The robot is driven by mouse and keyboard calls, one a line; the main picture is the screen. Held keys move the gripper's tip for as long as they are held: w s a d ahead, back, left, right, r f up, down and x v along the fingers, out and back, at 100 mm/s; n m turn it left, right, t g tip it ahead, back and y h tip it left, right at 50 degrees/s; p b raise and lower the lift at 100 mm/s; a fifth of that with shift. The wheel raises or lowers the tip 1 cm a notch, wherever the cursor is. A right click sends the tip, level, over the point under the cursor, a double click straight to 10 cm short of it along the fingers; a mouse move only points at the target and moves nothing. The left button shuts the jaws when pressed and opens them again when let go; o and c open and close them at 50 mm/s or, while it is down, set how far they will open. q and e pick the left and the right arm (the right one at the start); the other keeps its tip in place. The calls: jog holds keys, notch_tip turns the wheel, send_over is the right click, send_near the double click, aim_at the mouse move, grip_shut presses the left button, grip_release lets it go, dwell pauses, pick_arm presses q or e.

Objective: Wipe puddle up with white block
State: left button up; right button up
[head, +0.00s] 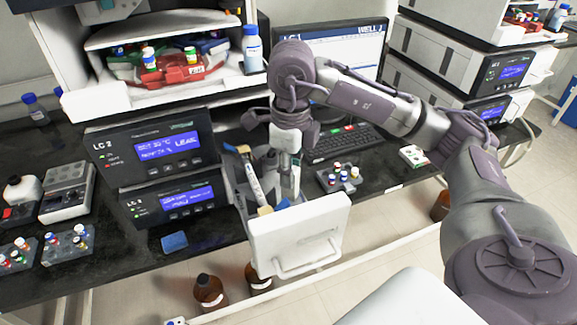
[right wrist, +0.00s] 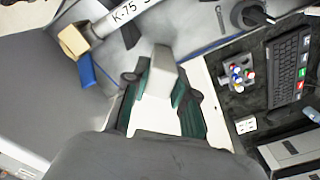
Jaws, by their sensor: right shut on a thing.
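My right gripper (head: 288,180) points down over the open drawer, whose white front panel (head: 300,236) faces me. In the right wrist view its green-padded fingers (right wrist: 160,98) are shut on the white block (right wrist: 158,82), which stands out between them. In the head view the block is hard to make out against the fingers. No puddle shows clearly. A faint shine on the dark bench near the blue block may be liquid, but I cannot tell. My left gripper is not in view.
A white column marked K-75 (right wrist: 122,14) with a tan end lies in the drawer, beside a blue piece (right wrist: 86,70). A blue block (head: 174,242) lies on the bench left of the drawer. Vial racks (head: 338,179) and a keyboard (head: 343,143) are right. Brown bottles (head: 210,290) stand below.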

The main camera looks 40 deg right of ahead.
jog(key=shift+s+a+f, duration=0.1)
jog(key=shift+s+a, duration=0.15)
jog(key=shift+s, duration=0.7)
jog(key=shift+w+d+b, duration=0.25)
jog(key=shift+w, duration=0.85)
jog(key=shift+w+d+b, duration=0.2)
jog(key=shift+w+d, duration=0.05)
jog(key=shift+w, duration=0.85)
notch_tip(320, 180, up, 9)
jog(key=p, duration=0.7)
